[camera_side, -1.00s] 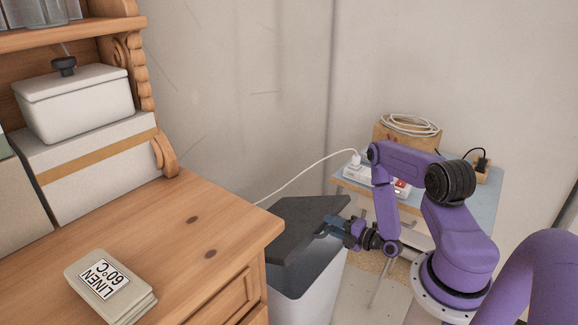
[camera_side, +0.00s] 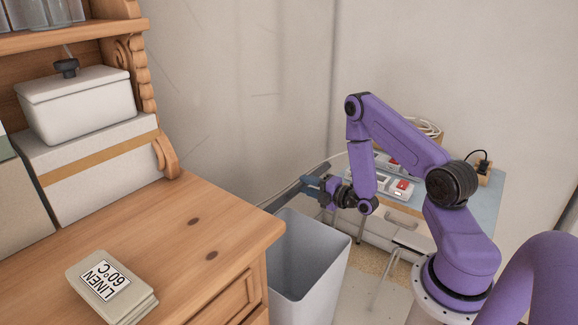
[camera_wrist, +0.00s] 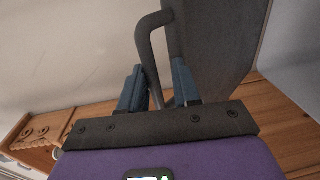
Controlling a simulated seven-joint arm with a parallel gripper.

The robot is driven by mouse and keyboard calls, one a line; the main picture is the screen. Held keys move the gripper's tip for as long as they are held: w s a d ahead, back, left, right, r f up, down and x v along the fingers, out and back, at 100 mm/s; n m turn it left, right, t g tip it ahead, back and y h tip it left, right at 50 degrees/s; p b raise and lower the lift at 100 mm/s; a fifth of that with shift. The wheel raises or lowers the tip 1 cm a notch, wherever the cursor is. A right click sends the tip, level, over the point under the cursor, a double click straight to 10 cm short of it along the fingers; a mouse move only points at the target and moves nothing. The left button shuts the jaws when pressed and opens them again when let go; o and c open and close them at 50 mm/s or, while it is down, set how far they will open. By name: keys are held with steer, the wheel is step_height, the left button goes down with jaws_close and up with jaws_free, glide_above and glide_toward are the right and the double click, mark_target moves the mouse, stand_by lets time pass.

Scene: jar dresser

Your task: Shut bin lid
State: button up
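The bin (camera_side: 310,260) is a tall light-grey container standing beside the dresser, its mouth uncovered. Its dark grey lid (camera_side: 297,188) is raised and shows nearly edge-on behind the bin in the side view; it fills the upper right of the wrist view (camera_wrist: 215,40). The lid's looped handle (camera_wrist: 147,48) passes between the blue fingers of my gripper (camera_wrist: 157,66), with a visible gap beside the right finger. My gripper (camera_side: 318,184) is at the raised lid, above the bin's back right; the fingers look apart, not clamped.
The wooden dresser (camera_side: 180,230) stands left of the bin, with a linen-label stack (camera_side: 105,287) and a white lidded box (camera_side: 75,105) on it. The wall is close behind the lid.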

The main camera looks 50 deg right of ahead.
steer(key=w+r, duration=0.1)
steer(key=w, duration=0.1)
steer(key=w+r, duration=0.2)
steer(key=w, duration=0.1)
steer(key=w+r, duration=0.1)
steer(key=w, duration=0.1)
steer(key=shift+w+r, duration=0.15)
steer(key=shift+w, duration=0.25)
